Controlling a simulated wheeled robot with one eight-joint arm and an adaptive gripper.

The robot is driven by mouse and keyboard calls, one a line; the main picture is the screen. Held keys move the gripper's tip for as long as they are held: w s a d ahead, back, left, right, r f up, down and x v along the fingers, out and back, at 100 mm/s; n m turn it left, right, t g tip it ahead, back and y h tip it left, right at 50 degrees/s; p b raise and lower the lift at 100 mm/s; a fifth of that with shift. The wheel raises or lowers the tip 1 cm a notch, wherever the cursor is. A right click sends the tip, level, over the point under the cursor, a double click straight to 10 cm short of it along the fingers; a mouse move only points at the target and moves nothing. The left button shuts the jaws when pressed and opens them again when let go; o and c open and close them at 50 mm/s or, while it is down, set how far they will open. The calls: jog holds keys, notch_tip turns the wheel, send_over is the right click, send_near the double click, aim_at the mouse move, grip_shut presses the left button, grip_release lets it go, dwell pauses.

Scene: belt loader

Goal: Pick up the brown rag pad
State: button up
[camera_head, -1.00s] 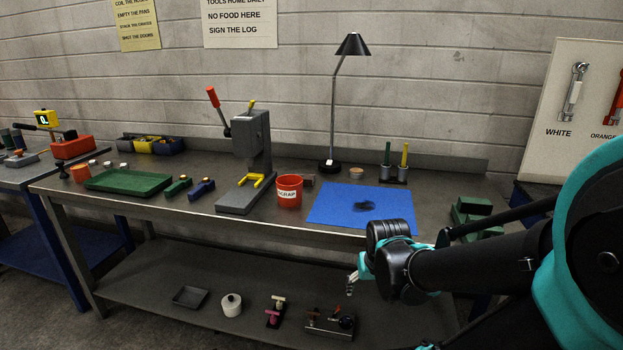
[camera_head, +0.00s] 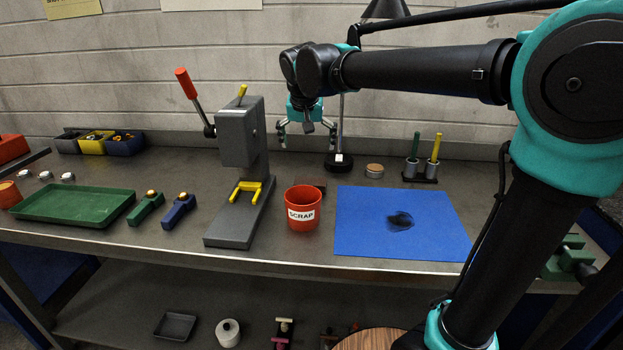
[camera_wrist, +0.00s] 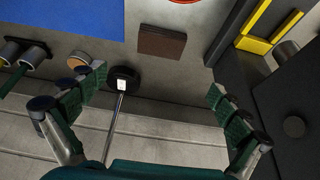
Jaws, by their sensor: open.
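The brown rag pad (camera_wrist: 162,42) is a small flat dark-brown block on the grey bench, in the upper middle of the wrist view. In the head view the pad (camera_head: 314,186) is partly hidden behind the red scrap bin (camera_head: 303,222). My gripper (camera_head: 307,142) is open and empty, its fingers pointing down, above the back of the bench and higher than the pad. In the wrist view the gripper (camera_wrist: 155,84) shows its two green-padded fingers wide apart, with the pad beyond them and roughly between their lines.
The black lamp base (camera_wrist: 123,77) and its thin post stand close beside the pad. The press (camera_head: 240,160) with yellow fork is on the other side. A blue mat (camera_head: 360,240) with a dark smudge, a round tin (camera_head: 374,171) and a pen holder (camera_head: 420,174) lie to the right.

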send_over(310, 181)
jog(key=s, duration=0.3)
notch_tip(310, 181, down, 11)
jog(key=shift+f, duration=0.1)
jog(key=shift+w+x, duration=0.2)
jog(key=shift+x, duration=2.3)
jog(key=c, duration=0.8)
notch_tip(310, 181, up, 20)
jog(key=shift+r, duration=0.15)
